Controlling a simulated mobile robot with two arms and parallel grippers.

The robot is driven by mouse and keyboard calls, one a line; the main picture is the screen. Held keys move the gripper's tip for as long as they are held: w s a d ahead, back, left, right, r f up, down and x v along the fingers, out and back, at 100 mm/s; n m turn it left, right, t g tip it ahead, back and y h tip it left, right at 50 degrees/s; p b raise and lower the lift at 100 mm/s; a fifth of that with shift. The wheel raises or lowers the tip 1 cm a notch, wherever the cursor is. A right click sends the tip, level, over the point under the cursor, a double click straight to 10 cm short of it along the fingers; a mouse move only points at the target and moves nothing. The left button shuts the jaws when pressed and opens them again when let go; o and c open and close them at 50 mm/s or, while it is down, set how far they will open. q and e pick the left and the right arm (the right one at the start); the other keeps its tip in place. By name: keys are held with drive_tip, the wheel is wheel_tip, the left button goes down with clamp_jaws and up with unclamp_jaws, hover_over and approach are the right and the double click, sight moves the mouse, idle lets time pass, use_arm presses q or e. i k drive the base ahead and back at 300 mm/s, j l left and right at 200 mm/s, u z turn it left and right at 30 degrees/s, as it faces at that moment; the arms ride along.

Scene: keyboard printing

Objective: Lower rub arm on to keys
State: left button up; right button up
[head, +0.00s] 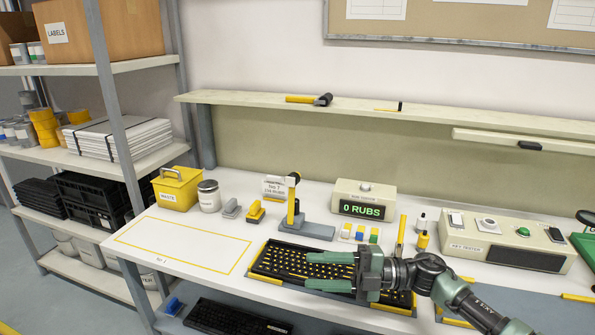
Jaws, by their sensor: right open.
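The keyboard (285,262) has black keys with yellow marks and lies in a yellow-edged black frame at the front of the bench. A stand with a yellow post (291,208), a dark and pale head on top and a grey base (306,231) stands behind the keyboard; it looks like the rub arm, upright and clear of the keys. My right gripper (308,271) is over the keyboard's right half, fingers apart and pointing left, with nothing seen between them. Whether it touches the keys is unclear. It hides part of the keyboard. My left gripper is not in view.
A counter box (364,199) reading "0 RUBS" stands at the back. Small coloured blocks (360,234), bottles (422,240) and a key tester (500,240) are to the right. A yellow waste bin (176,189) is at left. The outlined bench area (180,245) is clear.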

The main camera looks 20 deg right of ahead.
sight(291, 180)
drive_tip(key=i+l, duration=0.25)
drive_tip(key=i, duration=0.2)
drive_tip(key=i+l, duration=0.25)
drive_tip(key=i, duration=0.2)
drive_tip(key=i+l, duration=0.2)
drive_tip(key=i, duration=0.25)
